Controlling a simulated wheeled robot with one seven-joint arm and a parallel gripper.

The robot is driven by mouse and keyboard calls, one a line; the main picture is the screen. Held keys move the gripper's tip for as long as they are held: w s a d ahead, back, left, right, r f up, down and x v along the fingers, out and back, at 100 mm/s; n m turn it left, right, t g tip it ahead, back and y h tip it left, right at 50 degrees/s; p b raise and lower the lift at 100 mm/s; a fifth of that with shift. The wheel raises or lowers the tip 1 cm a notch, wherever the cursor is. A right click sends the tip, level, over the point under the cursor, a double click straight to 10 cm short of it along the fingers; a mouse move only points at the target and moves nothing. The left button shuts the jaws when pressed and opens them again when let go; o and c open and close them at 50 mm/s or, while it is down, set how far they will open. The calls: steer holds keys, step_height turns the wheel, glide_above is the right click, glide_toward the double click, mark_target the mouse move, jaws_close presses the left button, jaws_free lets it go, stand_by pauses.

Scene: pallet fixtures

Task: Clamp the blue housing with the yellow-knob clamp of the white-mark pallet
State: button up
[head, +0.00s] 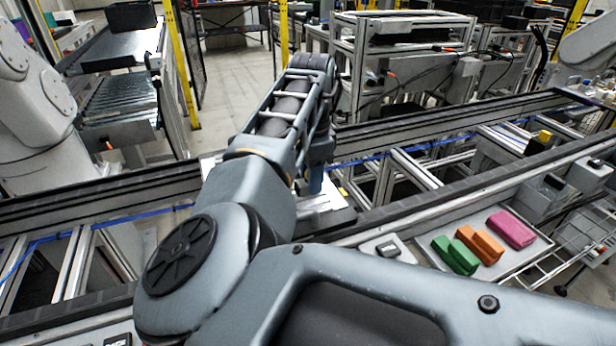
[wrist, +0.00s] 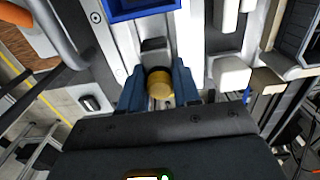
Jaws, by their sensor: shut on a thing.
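In the wrist view the yellow knob (wrist: 160,86) of the clamp sits between the two blue fingers of my gripper (wrist: 160,92), which is shut on it. A dark block (wrist: 155,45) lies between the knob and the blue housing (wrist: 142,12). The housing shows only in part at the top edge of the wrist view. The pale pallet (wrist: 198,45) lies under them. In the head view my arm hides most of the pallet (head: 335,215), and one blue finger of my gripper (head: 315,180) shows just above it. I cannot make out the white mark.
Conveyor rails run across the head view on both sides of the pallet. A tray (head: 535,245) at right holds green, orange and pink blocks (head: 511,229). A small grey box (head: 388,248) stands left of the tray. In the wrist view a white block (wrist: 232,73) stands right of my gripper.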

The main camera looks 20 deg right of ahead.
steer(key=shift+a, duration=1.15)
steer(key=o, duration=0.8)
steer(key=shift+r+p, duration=2.65)
steer(key=shift+r, duration=0.2)
steer(key=shift+r+p, duration=0.35)
steer(key=shift+r, duration=0.8)
